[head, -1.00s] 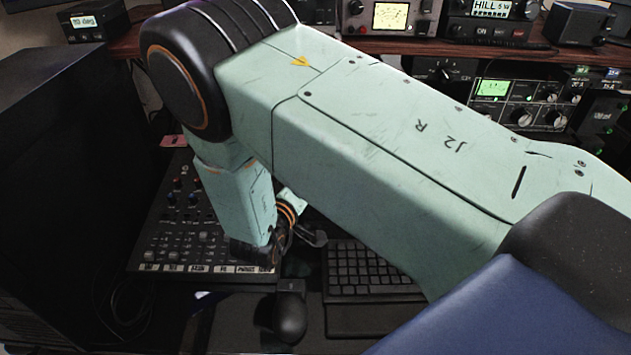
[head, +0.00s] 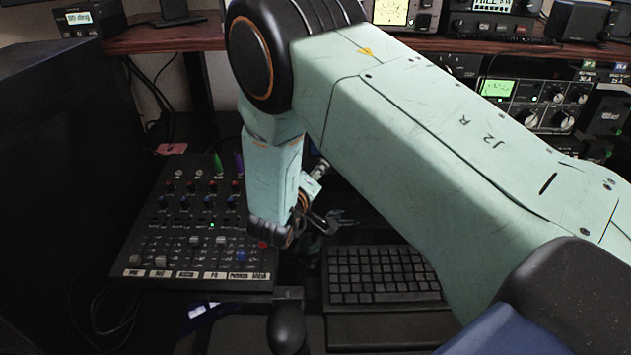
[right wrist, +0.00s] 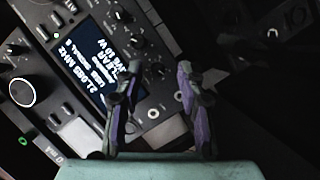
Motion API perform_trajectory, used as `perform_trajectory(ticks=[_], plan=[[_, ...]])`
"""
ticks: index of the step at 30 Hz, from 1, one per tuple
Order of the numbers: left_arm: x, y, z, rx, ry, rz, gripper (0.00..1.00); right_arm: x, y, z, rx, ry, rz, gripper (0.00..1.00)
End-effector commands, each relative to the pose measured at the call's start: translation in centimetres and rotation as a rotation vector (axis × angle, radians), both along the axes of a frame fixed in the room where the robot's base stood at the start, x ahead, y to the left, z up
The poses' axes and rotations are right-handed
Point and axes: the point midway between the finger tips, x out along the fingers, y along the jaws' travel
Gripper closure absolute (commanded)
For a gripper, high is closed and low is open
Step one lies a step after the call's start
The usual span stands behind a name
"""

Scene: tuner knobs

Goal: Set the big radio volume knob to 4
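In the right wrist view a radio panel with a lit text screen (right wrist: 103,62) lies tilted across the picture. A large round dark knob with a pale ring (right wrist: 21,92) is at the left edge; its setting is not readable, and I cannot tell whether it is the volume knob. My right gripper (right wrist: 157,72) is open and empty, fingers apart in front of the panel, right of that knob and not touching it. In the head view my right gripper (head: 322,222) is small, beside the mixer and above the keyboard. My left gripper is not in view.
A mixer (head: 150,245) with several knobs and sliders stands at left. A keyboard (head: 385,275) lies in front. A radio with a green screen (head: 496,87) and large knobs is at right, under a wooden shelf (head: 165,38). My right arm hides much of the middle.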

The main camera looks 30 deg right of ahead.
Motion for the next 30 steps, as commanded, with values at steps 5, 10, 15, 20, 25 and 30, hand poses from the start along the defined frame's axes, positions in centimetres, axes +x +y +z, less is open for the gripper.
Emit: perform_trajectory(ticks=[5, 10, 15, 20, 25, 30], plan=[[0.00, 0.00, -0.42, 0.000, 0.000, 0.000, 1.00, 0.38, -0.42, -0.08, -0.001, -0.001, 0.002, 0.61], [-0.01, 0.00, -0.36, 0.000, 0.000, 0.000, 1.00, 0.41, -0.43, -0.01, -0.001, 0.000, 0.002, 0.61], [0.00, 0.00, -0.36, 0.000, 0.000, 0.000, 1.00, 0.40, -0.43, -0.02, 0.000, -0.001, 0.001, 0.70], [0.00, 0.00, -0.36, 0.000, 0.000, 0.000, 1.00, 0.39, -0.42, -0.03, 0.000, -0.001, 0.001, 0.84], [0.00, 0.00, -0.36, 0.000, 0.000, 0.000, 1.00, 0.37, -0.43, -0.04, 0.000, -0.001, 0.001, 0.98], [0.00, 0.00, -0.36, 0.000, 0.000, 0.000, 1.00, 0.36, -0.44, -0.04, -0.001, -0.001, 0.000, 1.00]])
